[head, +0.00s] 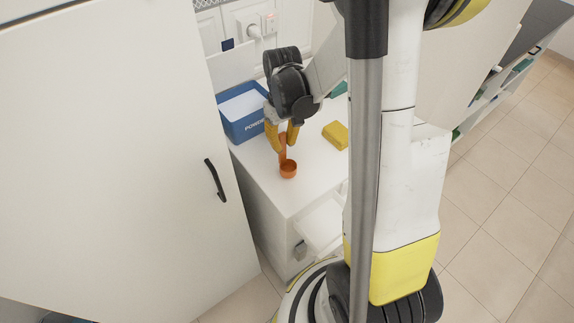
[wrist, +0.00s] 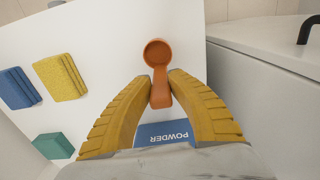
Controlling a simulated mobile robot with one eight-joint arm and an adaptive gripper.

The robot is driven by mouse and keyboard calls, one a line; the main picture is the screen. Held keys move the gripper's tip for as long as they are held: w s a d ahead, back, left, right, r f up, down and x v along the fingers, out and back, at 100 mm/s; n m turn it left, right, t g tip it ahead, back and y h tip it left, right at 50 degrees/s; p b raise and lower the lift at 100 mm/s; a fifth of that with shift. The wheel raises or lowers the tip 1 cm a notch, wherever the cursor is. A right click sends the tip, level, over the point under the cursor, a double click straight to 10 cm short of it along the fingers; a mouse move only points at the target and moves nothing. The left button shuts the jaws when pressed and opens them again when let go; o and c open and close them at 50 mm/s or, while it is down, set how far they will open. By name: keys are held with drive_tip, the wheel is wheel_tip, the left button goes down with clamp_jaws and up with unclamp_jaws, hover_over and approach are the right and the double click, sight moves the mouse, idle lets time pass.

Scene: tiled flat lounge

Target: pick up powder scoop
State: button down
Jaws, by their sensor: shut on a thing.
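The powder scoop (head: 288,169) is orange, with a round cup and a short handle. In the head view my gripper (head: 288,138) is over the white counter top with its yellow fingers on the scoop's handle, and the cup hangs below them. In the wrist view the scoop (wrist: 158,58) shows with its cup beyond the fingertips and its handle between them. My gripper (wrist: 160,82) is shut on the handle. Whether the cup touches the counter or is just above it, I cannot tell.
A blue box labelled POWDER (head: 240,122) stands at the counter's back left. A yellow sponge (head: 335,134) lies to the right. The wrist view also shows a blue sponge (wrist: 18,88) and a green block (wrist: 53,146). A tall white cabinet door (head: 120,160) stands close on the left.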

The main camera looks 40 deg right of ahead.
drive_tip(key=shift+r, duration=0.4)
drive_tip(key=s+d+r+p, duration=0.3)
drive_tip(key=s+r+p, duration=0.1)
drive_tip(key=r, duration=0.4)
drive_tip(key=s+d+r+p, duration=0.3)
drive_tip(key=s+r+p, duration=0.2)
drive_tip(key=r, duration=0.3)
drive_tip(key=shift+s+d, duration=0.25)
drive_tip(key=shift+d, duration=0.1)
drive_tip(key=shift+w+r+p, duration=0.1)
drive_tip(key=shift+p, duration=0.2)
